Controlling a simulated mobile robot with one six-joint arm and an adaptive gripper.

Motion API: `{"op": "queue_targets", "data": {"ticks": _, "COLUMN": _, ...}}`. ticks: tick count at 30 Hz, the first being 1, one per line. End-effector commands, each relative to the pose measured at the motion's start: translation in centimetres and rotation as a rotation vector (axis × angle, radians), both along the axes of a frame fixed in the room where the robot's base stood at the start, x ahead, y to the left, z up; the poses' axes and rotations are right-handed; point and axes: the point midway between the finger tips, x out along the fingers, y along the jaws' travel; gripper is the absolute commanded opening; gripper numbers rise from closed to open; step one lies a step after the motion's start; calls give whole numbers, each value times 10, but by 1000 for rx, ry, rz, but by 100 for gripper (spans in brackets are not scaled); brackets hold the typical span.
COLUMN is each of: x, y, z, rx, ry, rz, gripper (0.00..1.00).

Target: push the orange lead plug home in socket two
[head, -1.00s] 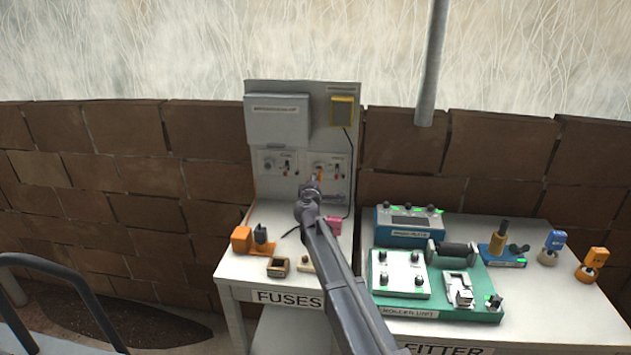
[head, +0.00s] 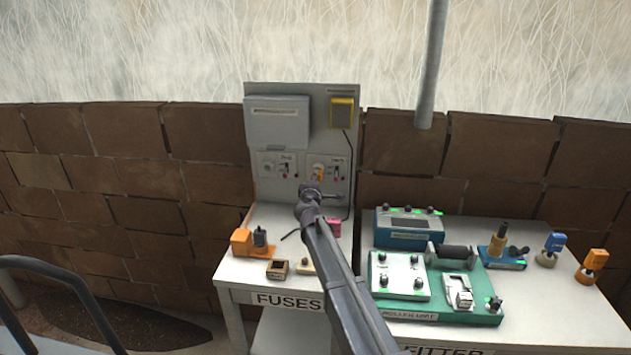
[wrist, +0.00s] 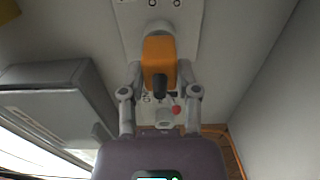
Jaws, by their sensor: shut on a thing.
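The orange lead plug (wrist: 160,52) sits between the two fingers of my gripper (wrist: 160,72) in the wrist view, with a finger against each side. Its far end meets or overlaps a round grey socket fitting (wrist: 159,27) on a pale plate. I cannot tell how deep it is seated. In the head view the plug shows as a small orange shape (head: 318,171) at the right-hand socket plate (head: 337,172), just above my gripper (head: 317,189). The socket numbers are too small to read.
A red knob (wrist: 176,110) is close to the plug. A grey box (head: 277,122) juts from the panel at upper left, and a yellow box (head: 342,113) hangs at upper right with a black cable (head: 348,185). Several loose plugs and blocks lie on the bench below.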

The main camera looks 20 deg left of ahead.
Motion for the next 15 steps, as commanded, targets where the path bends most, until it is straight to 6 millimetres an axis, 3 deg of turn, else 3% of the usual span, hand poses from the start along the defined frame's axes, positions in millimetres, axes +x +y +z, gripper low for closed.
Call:
{"op": "queue_targets", "data": {"ticks": 1, "x": 0, "y": 0, "z": 0, "rx": 0, "ry": 0, "rz": 0, "gripper": 0}}
{"op": "queue_targets", "data": {"ticks": 2, "x": 0, "y": 0, "z": 0, "rx": 0, "ry": 0, "rz": 0, "gripper": 44}}
{"op": "queue_targets", "data": {"ticks": 6, "x": 0, "y": 0, "z": 0, "rx": 0, "ry": 0, "rz": 0, "gripper": 82}}
{"op": "queue_targets", "data": {"ticks": 15, "x": 0, "y": 0, "z": 0, "rx": 0, "ry": 0, "rz": 0, "gripper": 82}}
